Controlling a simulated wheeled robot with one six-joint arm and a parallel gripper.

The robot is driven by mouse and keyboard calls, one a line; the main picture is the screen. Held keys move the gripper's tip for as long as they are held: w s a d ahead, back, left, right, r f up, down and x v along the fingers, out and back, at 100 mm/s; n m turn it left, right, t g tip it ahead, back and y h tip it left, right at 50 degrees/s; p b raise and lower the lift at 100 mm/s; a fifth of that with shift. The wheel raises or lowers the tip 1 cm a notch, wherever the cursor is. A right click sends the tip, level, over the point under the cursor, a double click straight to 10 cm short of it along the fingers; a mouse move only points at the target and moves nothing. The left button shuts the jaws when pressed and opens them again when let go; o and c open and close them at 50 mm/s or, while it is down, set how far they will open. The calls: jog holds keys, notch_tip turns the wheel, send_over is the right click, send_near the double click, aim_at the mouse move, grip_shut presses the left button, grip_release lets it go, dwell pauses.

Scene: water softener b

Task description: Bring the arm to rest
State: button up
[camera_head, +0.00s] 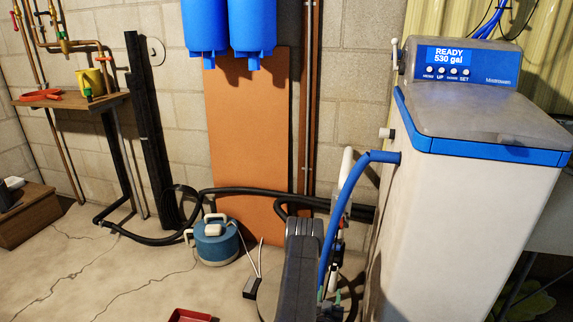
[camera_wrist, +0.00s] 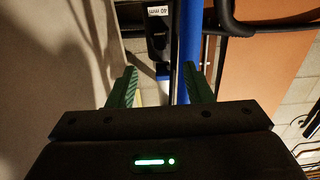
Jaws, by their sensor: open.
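My gripper (camera_head: 329,295) is low in front of the water softener (camera_head: 455,215) in the head view, beside the blue hose (camera_head: 345,205). In the wrist view my gripper (camera_wrist: 159,69) has its two green ribbed fingers spread apart, with nothing clearly held. The blue hose (camera_wrist: 188,40) and a black labelled part (camera_wrist: 157,32) show beyond and between the fingers; I cannot tell whether they touch. The softener's blue panel (camera_head: 465,68) reads READY 530 gal. My dark arm partly hides the pipes near the floor.
Black piping (camera_head: 265,192) runs along the wall. A blue canister (camera_head: 216,242) stands on the floor. A red tray (camera_head: 192,315) lies at the front edge. A wooden shelf (camera_head: 70,108) and a wooden box (camera_head: 28,215) are at the left. The left floor is mostly clear.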

jog(key=b+x, duration=0.3)
jog(key=x, duration=0.8)
jog(key=shift+w+d, duration=0.1)
jog(key=shift+w, duration=0.1)
jog(key=shift+s, duration=0.15)
send_near(333, 270)
jog(key=w, duration=0.2)
jog(key=shift+g+y, duration=0.5)
jog(key=shift+g, duration=0.2)
jog(key=w+r+p, duration=0.1)
jog(key=r+p, duration=0.2)
jog(key=w+r+p, duration=0.1)
jog(key=shift+w+r+p, duration=0.3)
jog(key=shift+p, duration=0.1)
jog(key=shift+a+f, duration=0.1)
jog(key=shift+a, duration=0.1)
dwell(0.4)
